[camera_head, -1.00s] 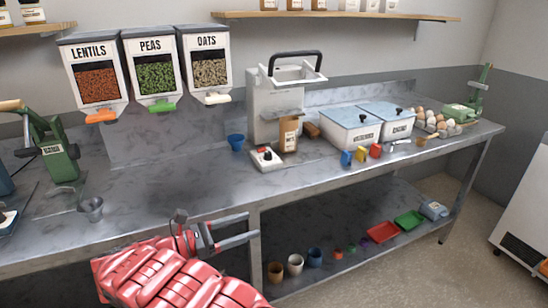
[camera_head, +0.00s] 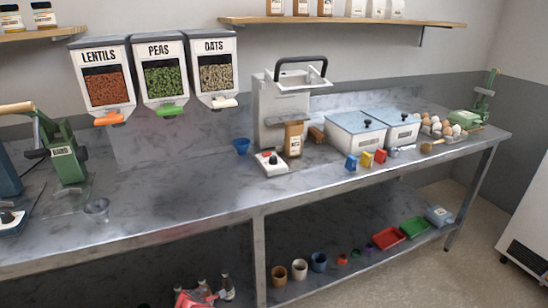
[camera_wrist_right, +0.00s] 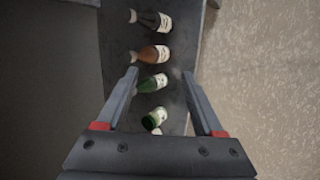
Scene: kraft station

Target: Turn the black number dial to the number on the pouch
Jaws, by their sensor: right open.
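A brown pouch (camera_head: 293,139) with a pale label stands in front of the grey machine on the counter. Its number is too small to read. My left gripper is out of view.
A blue cup (camera_head: 242,147) is left of the machine. A green press (camera_head: 63,150) stands at left. The counter's middle front is clear.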

